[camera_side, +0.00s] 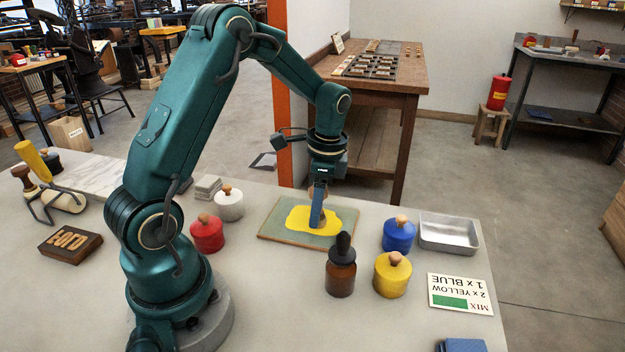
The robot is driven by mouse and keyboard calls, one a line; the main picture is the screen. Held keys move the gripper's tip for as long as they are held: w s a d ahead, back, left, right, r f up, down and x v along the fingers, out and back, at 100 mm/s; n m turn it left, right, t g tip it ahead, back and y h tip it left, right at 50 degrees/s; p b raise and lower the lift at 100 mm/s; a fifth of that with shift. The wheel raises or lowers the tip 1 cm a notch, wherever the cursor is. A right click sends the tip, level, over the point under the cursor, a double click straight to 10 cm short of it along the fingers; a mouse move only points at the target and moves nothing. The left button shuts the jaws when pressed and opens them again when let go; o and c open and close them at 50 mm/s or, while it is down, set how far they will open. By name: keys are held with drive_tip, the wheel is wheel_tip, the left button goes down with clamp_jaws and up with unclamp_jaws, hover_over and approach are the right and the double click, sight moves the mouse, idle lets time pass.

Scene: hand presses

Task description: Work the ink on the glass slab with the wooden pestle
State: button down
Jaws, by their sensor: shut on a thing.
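The glass slab (275,231) lies flat on the grey table in front of my arm. A broad yellow ink patch (299,218) covers its middle. My gripper (318,208) points down over the patch and is shut on the wooden pestle (311,191). Only a little of the pestle's brown wood shows beside the blue-grey fingers; the rest is hidden. Its lower end appears to be at the ink, but I cannot tell whether it touches the glass. The ink looks plain yellow.
Near the slab stand a brown dropper bottle (341,268), a yellow pot (392,274), a blue pot (398,236), a red pot (207,233) and a white pot (229,204). A metal tray (448,233) and a card (460,294) reading "2 x YELLOW 1 x BLUE" are at right.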

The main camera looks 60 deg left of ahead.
drive_tip(key=shift+s+a, duration=1.55)
drive_tip(key=shift+w+d, duration=1.95)
drive_tip(key=shift+w, duration=0.05)
drive_tip(key=shift+w+d, duration=0.15)
drive_tip(key=shift+w, duration=0.1)
drive_tip(key=shift+w+a, duration=0.25)
drive_tip(key=shift+a, duration=0.15)
drive_tip(key=shift+s+a, duration=2.05)
drive_tip(key=shift+a, duration=0.1)
drive_tip(key=shift+w+a, duration=0.45)
drive_tip(key=shift+a, duration=0.05)
drive_tip(key=shift+w+d, duration=1.85)
drive_tip(key=shift+d, duration=0.15)
drive_tip(key=shift+w+d+r, duration=0.1)
drive_tip(key=shift+w+r, duration=0.05)
drive_tip(key=shift+r, duration=0.65)
drive_tip(key=shift+w+d+r, duration=0.1)
drive_tip(key=shift+r, duration=3.15)
